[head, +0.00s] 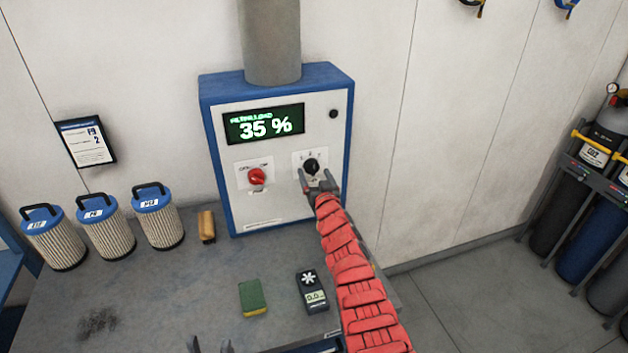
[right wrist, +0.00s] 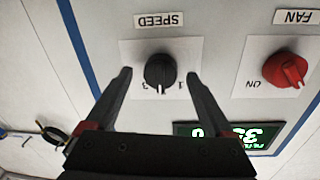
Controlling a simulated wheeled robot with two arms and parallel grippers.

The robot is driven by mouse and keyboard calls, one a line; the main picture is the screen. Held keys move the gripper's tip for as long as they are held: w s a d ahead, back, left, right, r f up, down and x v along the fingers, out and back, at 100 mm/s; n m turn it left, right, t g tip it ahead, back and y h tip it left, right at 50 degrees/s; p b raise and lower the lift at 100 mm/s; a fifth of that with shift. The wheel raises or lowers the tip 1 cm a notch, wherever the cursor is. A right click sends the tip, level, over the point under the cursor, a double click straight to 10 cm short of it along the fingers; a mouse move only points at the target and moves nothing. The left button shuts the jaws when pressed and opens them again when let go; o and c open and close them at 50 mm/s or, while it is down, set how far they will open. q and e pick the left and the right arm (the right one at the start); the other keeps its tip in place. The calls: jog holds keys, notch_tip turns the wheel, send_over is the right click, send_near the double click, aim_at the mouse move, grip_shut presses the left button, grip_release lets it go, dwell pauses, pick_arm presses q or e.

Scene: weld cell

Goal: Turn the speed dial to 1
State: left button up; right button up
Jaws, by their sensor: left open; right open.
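The black speed dial (right wrist: 160,70) sits on a white plate under the SPEED label in the upside-down right wrist view. Its white pointer line lies between the printed 3 and 1; the mark behind the pointer is hidden. In the head view the dial (head: 312,165) is at the right of the blue-framed control box (head: 347,130). My right gripper (head: 320,185) is open at the dial. In the right wrist view its fingers (right wrist: 158,80) stand on either side of the dial, with gaps visible. My left gripper (head: 210,346) is open and empty at the bottom edge of the head view.
A red fan switch (head: 257,176) is left of the dial, below a display (head: 264,123) reading 35 %.

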jog(key=shift+w+a+b, duration=0.15)
jog(key=shift+w+b, duration=0.15)
jog(key=shift+w, duration=0.1)
jog(key=shift+r, duration=0.1)
jog(key=c, duration=1.4)
